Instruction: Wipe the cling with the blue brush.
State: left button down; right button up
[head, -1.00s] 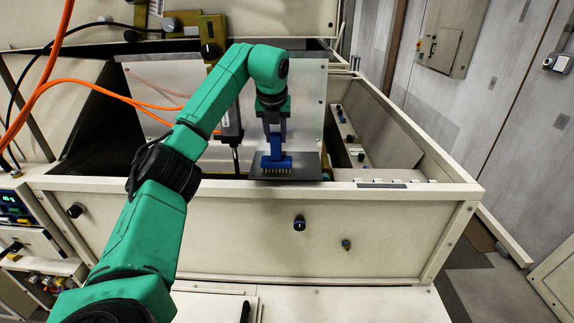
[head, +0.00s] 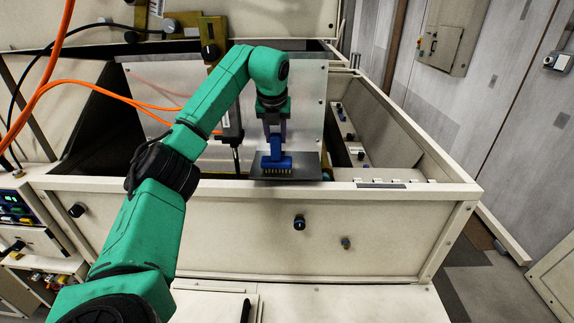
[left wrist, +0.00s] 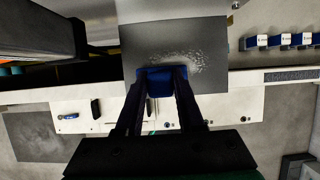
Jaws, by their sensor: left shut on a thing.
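The blue brush (head: 277,163) has a blue block head with pale bristles pointing down. My left gripper (head: 275,136) is shut on its upper part and holds it upright over a flat dark grey plate (head: 311,170). Whether the bristles touch the plate I cannot tell. In the left wrist view the brush (left wrist: 160,82) sits between the fingertips (left wrist: 160,90). The cling (left wrist: 185,57) is a whitish grainy patch on the plate (left wrist: 140,35), just beyond the brush head and reaching to its right. The cling is not distinguishable in the head view. My right gripper is not in view.
The plate lies at the front wall (head: 240,215) of an open pale bin. A bright metal panel (head: 305,110) stands upright behind the brush. Orange cables (head: 95,84) hang at the left. Knobs (head: 299,223) stick out of the front wall. The bin's right side has free room.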

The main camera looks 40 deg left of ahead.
pick_arm(q)
jog(key=shift+w+d, duration=0.3)
jog(key=shift+d, duration=0.15)
jog(key=shift+w+d+r, duration=0.15)
jog(key=shift+w+d, duration=1.05)
jog(key=shift+d, duration=0.05)
jog(key=shift+d, duration=0.1)
jog(key=shift+w+d, duration=0.15)
jog(key=shift+d, duration=0.15)
jog(key=shift+s+a, duration=0.7)
jog(key=shift+a, duration=0.25)
jog(key=shift+s+a, duration=0.65)
jog(key=shift+a, duration=0.25)
